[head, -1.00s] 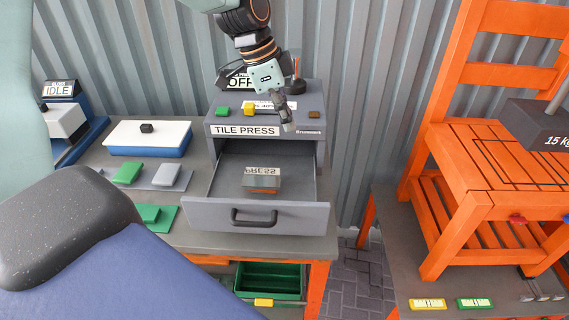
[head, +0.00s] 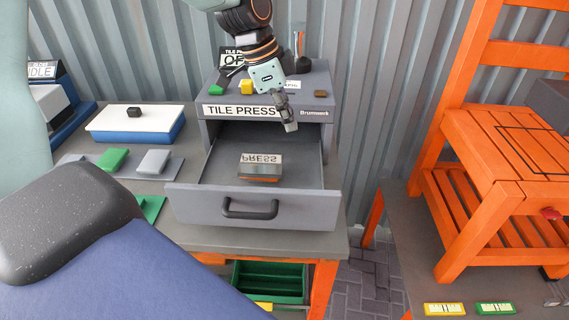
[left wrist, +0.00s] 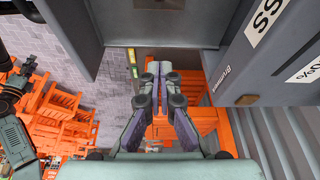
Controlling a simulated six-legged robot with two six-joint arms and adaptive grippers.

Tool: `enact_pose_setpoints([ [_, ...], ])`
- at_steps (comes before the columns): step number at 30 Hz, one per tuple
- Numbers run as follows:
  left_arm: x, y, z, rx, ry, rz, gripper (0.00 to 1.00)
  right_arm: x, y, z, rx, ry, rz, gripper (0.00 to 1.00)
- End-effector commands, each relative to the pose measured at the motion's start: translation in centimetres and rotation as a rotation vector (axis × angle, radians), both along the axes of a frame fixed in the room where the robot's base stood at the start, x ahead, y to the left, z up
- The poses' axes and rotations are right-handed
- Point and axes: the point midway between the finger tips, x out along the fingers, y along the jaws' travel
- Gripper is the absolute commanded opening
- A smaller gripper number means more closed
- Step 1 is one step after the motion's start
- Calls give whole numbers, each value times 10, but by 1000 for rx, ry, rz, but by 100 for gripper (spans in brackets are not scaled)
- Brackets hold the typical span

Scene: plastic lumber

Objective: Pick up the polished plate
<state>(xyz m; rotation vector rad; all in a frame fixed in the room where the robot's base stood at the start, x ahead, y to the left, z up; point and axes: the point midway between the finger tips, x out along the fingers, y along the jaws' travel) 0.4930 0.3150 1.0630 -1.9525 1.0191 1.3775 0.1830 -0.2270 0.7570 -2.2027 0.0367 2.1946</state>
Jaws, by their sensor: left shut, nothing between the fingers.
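The polished plate (head: 260,167) is a small mirror-like block lying in the open drawer of the tile press; mirrored lettering shows on its shiny face. The tile press (head: 265,92) is a grey box on the table, its drawer (head: 285,212) pulled out toward me. My left gripper (head: 291,127) hangs before the press front, above the right side of the drawer and apart from the plate. In the left wrist view my left gripper (left wrist: 160,66) is shut and empty, with the press beside it. My right gripper is not in view in the head view.
A white-topped blue box (head: 138,126) and green and grey blocks on a tray (head: 132,165) stand left of the press. An orange chair (head: 500,160) stands at right. A green bin (head: 268,280) sits below the table. The drawer is open from above.

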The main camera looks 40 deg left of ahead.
Motion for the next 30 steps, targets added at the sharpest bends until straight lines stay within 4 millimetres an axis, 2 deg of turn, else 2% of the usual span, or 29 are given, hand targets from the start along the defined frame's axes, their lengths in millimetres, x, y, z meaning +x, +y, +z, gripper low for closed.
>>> enact_pose_setpoints([
  [1,0,0,-6,0,0,0,0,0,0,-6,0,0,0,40],
  [8,3,-3,-18,0,4,1,0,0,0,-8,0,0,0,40],
  [24,22,-26,-104,2,4,0,0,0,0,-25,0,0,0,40],
  [30,9,-8,-98,-3,-1,3,0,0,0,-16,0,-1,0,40],
])
